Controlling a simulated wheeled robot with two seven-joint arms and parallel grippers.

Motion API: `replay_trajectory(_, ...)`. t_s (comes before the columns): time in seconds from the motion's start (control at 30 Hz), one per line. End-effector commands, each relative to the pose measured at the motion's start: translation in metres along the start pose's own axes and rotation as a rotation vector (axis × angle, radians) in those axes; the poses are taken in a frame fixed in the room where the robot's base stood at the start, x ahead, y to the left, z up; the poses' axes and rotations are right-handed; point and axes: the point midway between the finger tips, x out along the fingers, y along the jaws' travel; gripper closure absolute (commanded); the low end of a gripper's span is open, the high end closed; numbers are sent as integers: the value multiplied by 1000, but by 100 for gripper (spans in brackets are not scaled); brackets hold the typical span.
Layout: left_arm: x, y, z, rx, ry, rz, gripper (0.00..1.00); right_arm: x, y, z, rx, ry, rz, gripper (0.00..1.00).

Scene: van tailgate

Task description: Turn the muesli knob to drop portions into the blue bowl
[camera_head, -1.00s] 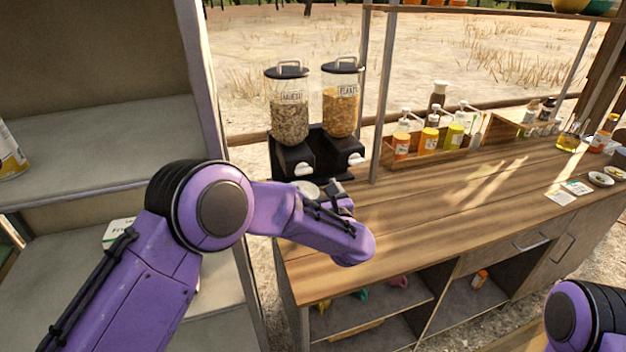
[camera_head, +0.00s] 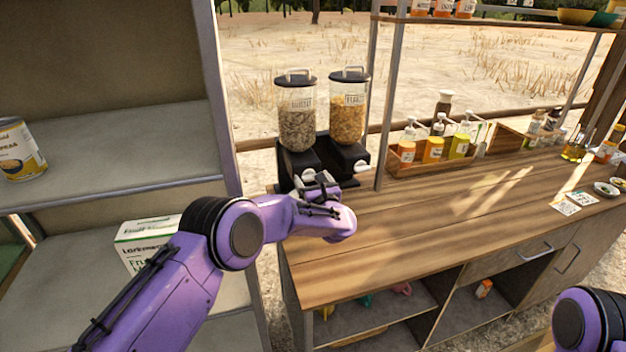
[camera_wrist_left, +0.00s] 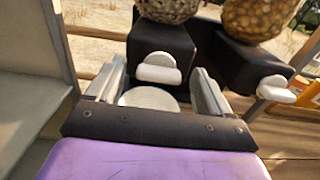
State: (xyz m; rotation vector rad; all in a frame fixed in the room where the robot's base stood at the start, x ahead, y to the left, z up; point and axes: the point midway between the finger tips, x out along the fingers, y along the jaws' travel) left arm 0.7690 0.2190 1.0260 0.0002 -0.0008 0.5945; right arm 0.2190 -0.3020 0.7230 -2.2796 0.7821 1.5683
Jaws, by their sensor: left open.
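The muesli dispenser (camera_head: 298,118) is the left of two clear hoppers on black bases. Its white knob (camera_wrist_left: 158,68) is at the front of the base in the left wrist view. My left gripper (camera_head: 318,182) is in front of this base in the head view. In the left wrist view the open gripper (camera_wrist_left: 158,86) has one finger on each side of the knob's lower front, with nothing clasped. A pale round dish-like thing (camera_wrist_left: 148,98) lies below the knob, partly hidden by the gripper. I cannot make out a blue bowl. My right gripper is out of view.
The flakes dispenser (camera_head: 347,108) stands close on the right, with its own white knob (camera_wrist_left: 275,88). A metal post (camera_head: 382,140) rises beside it. A grey shelf unit (camera_head: 120,150) stands at the left. The wooden counter (camera_head: 410,225) is clear in front.

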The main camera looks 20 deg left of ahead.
Motion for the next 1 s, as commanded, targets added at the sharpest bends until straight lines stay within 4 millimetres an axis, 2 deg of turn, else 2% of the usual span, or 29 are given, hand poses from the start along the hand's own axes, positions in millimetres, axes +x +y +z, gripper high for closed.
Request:
replay_trajectory(0.13, 0, 0, 0, 0, 0, 0, 19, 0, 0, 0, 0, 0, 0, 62)
replay_trajectory(0.3, 0, 0, 0, 0, 0, 0, 74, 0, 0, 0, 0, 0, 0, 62)
replay_trajectory(0.67, 0, 0, -2, 38, 0, 1, 75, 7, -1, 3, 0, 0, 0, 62)
replay_trajectory(1.0, -1, -2, -5, 266, -1, -1, 75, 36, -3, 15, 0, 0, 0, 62)
